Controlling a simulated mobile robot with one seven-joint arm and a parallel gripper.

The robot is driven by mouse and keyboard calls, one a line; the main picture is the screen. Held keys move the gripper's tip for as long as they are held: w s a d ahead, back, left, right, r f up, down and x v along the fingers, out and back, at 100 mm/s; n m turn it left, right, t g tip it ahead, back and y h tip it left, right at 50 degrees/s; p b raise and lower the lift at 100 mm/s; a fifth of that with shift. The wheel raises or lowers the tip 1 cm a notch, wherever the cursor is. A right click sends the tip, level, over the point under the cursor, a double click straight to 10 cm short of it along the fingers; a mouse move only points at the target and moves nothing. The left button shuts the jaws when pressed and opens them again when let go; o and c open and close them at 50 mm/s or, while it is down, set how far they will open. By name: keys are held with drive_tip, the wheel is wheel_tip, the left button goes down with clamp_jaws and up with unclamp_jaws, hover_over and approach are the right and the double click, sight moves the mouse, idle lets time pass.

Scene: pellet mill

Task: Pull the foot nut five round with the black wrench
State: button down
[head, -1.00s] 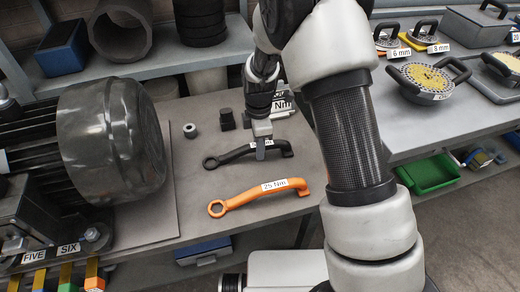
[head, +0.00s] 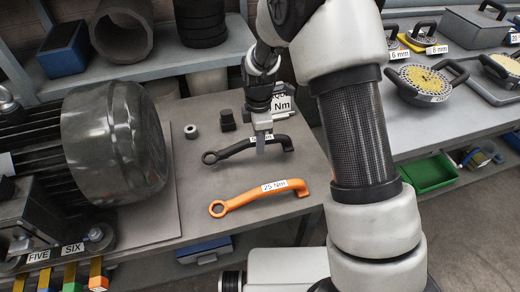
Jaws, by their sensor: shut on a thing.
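The black wrench (head: 230,150) is in the head view, above the bench, with its ring end to the left and its bent handle end to the right. My gripper (head: 261,146) is shut on the wrench's handle, right of its middle, from above. The motor's feet are at the lower left. The FIVE label (head: 38,256) is on the near foot, beside the SIX label (head: 73,248). I cannot make out the nut at FIVE clearly. The ring end is well to the right of that foot, apart from it.
An orange 25 Nm wrench (head: 245,199) lies in front of the black one. A small ring (head: 191,131) and a black block (head: 228,119) lie behind. A green bin (head: 430,172) is at right.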

drive_tip(key=shift+r, duration=0.1)
drive_tip(key=shift+r+p, duration=1.2)
drive_tip(key=shift+r, duration=0.75)
drive_tip(key=c, duration=2.3)
unclamp_jaws()
clamp_jaws()
